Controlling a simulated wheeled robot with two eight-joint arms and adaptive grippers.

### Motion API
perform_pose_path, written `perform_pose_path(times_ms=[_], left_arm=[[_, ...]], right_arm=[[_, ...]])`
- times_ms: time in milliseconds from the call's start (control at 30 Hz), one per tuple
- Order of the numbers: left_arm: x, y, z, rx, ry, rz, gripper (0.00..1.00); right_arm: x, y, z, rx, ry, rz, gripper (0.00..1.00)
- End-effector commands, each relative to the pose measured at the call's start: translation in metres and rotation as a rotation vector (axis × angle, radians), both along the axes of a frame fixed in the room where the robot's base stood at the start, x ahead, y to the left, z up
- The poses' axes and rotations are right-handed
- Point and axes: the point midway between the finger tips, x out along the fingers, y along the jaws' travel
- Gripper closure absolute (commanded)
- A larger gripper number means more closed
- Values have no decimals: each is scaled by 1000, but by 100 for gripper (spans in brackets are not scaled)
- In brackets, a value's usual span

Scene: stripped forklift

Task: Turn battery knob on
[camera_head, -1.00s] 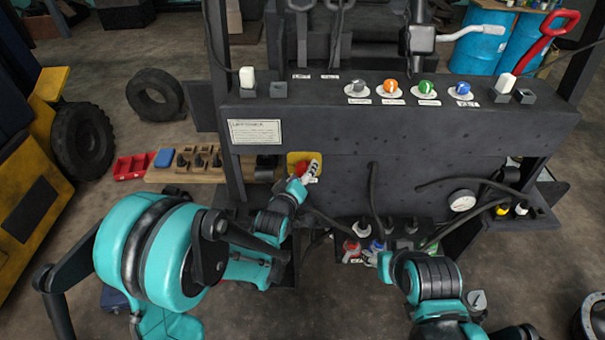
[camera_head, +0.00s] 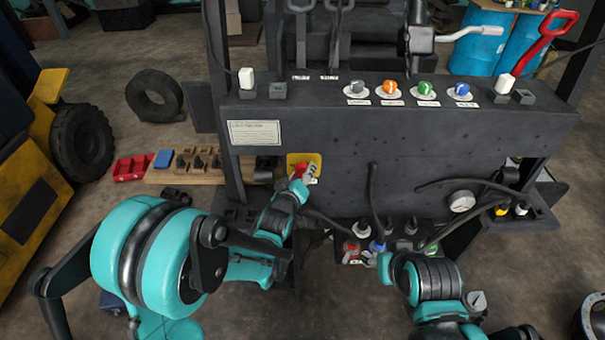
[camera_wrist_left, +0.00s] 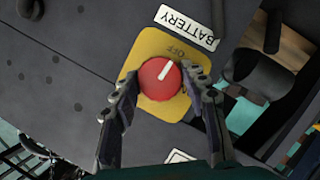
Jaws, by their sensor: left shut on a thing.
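The round red battery knob (camera_wrist_left: 160,78) sits on a yellow plate (camera_wrist_left: 146,48) on the dark panel, with a BATTERY label (camera_wrist_left: 186,26) beside it. In the left wrist view its white line points up and right, towards the OFF mark. My left gripper (camera_wrist_left: 160,80) is shut on the knob, one finger on each side. In the head view the left gripper (camera_head: 307,174) partly covers the red knob (camera_head: 298,170) and the yellow plate (camera_head: 314,158). My right gripper (camera_head: 384,262) is low beside the coloured caps; its fingers are not clear.
The dark console (camera_head: 400,125) carries coloured knobs and white-topped switches above. Hoses (camera_head: 375,200) hang in front of it. A pressure gauge (camera_head: 462,201) is at right. A tray with red and blue caps (camera_head: 377,246) lies below. Tools on a wooden board (camera_head: 185,165) are at left.

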Motion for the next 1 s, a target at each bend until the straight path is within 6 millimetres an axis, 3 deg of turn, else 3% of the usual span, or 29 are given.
perform_pose_path(times_ms=[1000], left_arm=[[0,-6,-1,926,-1,-1,85]], right_arm=[[0,0,-25,0,0,0,49]])
